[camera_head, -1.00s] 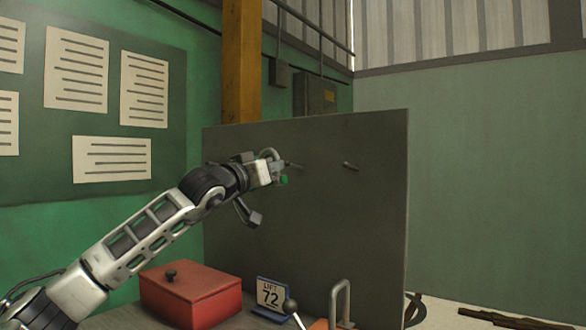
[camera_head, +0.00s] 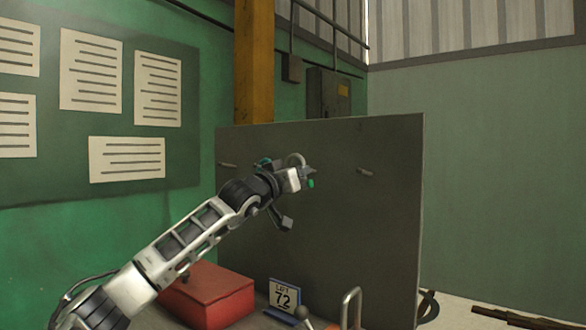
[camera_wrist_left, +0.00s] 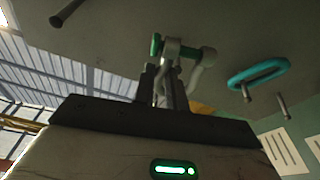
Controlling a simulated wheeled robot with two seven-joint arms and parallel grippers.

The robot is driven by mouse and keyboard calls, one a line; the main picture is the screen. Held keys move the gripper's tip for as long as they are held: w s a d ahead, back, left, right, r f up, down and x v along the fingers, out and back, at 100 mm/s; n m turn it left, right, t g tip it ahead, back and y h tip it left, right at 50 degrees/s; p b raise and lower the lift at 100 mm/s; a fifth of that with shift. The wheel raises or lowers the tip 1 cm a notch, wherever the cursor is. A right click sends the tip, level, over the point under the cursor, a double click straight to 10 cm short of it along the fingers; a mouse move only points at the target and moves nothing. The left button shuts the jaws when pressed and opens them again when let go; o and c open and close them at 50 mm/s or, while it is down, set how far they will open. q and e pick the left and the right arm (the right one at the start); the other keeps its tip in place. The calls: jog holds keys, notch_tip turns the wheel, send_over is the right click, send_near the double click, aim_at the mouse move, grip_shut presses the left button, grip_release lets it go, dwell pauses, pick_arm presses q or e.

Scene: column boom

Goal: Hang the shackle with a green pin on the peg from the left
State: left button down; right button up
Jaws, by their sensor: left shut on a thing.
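My left gripper (camera_head: 301,177) is shut on a grey shackle (camera_head: 296,159) in front of the upright grey board (camera_head: 365,225). The shackle's green pin (camera_head: 310,184) shows at the fingertips. In the left wrist view the fingers (camera_wrist_left: 163,88) grip the shackle (camera_wrist_left: 198,65), with its green pin (camera_wrist_left: 155,45) to the left. One peg (camera_head: 228,165) is left of the gripper and another peg (camera_head: 365,172) is right of it. The wrist view also shows pegs beside a teal link (camera_wrist_left: 258,72). The gripper hides part of the board. My right gripper is out of view.
A red box (camera_head: 208,297) stands below my left arm, beside a number sign (camera_head: 285,298) reading 72. A bent metal handle (camera_head: 350,308) stands at the board's foot. The board right of the right peg is clear.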

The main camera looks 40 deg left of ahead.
aim_at(307, 179)
pick_arm(q)
jog(key=shift+f+p+x, duration=0.15)
jog(key=shift+p+x, duration=0.45)
jog(key=shift+x, duration=0.15)
jog(key=shift+f+p+x, duration=0.15)
jog(key=shift+p+x, duration=0.4)
jog(key=shift+x, duration=0.2)
jog(key=w+p, duration=0.1)
jog(key=w+f+p, duration=0.1)
jog(key=w, duration=0.1)
jog(key=shift+f, duration=0.1)
jog(key=shift+w+a+f, duration=0.1)
jog(key=shift+w+f, duration=0.05)
jog(key=shift+f, duration=0.1)
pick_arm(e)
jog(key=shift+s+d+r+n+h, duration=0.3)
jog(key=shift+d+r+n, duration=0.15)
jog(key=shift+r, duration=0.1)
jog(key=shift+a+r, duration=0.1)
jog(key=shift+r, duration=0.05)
pick_arm(q)
jog(key=c, duration=1.3)
grip_release()
jog(key=shift+c, duration=0.2)
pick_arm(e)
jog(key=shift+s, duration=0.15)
